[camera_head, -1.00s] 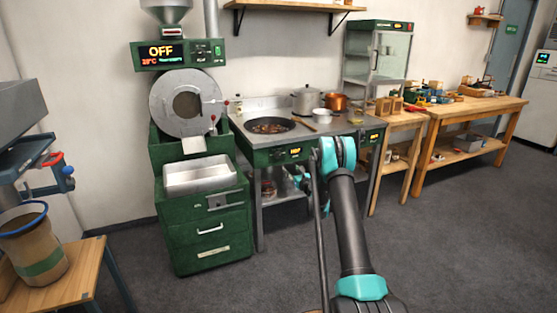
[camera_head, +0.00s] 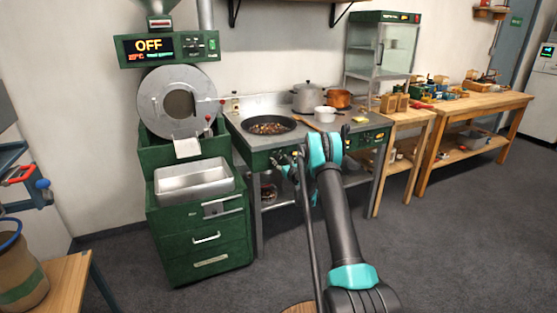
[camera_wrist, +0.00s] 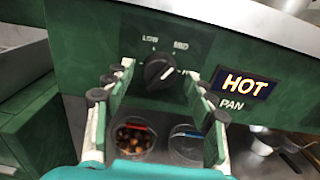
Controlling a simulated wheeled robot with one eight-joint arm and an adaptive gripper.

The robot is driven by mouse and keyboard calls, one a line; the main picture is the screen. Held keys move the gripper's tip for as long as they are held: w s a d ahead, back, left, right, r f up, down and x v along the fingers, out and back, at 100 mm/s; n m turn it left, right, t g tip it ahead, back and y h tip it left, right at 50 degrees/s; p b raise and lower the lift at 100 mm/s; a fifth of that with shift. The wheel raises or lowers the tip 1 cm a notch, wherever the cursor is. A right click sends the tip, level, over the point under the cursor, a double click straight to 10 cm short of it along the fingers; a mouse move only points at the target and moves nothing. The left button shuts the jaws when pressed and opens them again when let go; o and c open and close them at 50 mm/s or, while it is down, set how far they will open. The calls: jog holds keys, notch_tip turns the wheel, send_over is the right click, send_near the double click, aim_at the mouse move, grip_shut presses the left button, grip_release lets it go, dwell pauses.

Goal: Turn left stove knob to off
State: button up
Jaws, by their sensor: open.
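The left stove knob (camera_wrist: 159,72) is round and black with a white pointer mark, on the green front panel in the wrist view. Its mark points to the right, past LOW and MID, toward a label partly covered by a finger. Beside it, a lit display (camera_wrist: 246,84) reads HOT above the word PAN. My gripper (camera_wrist: 157,79) is open, with one finger on each side of the knob; I cannot tell whether either touches it. In the head view my gripper (camera_head: 287,164) is at the left part of the stove front and hides the knob.
A pan of chestnuts (camera_head: 268,126) sits on the stove top (camera_head: 310,132), with a grey pot (camera_head: 308,97), a copper pot (camera_head: 339,98) and a white bowl (camera_head: 325,114) behind. The green roaster (camera_head: 190,215) stands close on the left. The floor in front is clear.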

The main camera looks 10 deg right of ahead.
jog(key=shift+w, duration=0.1)
jog(key=c, duration=1.2)
jog(key=shift+o, duration=0.2)
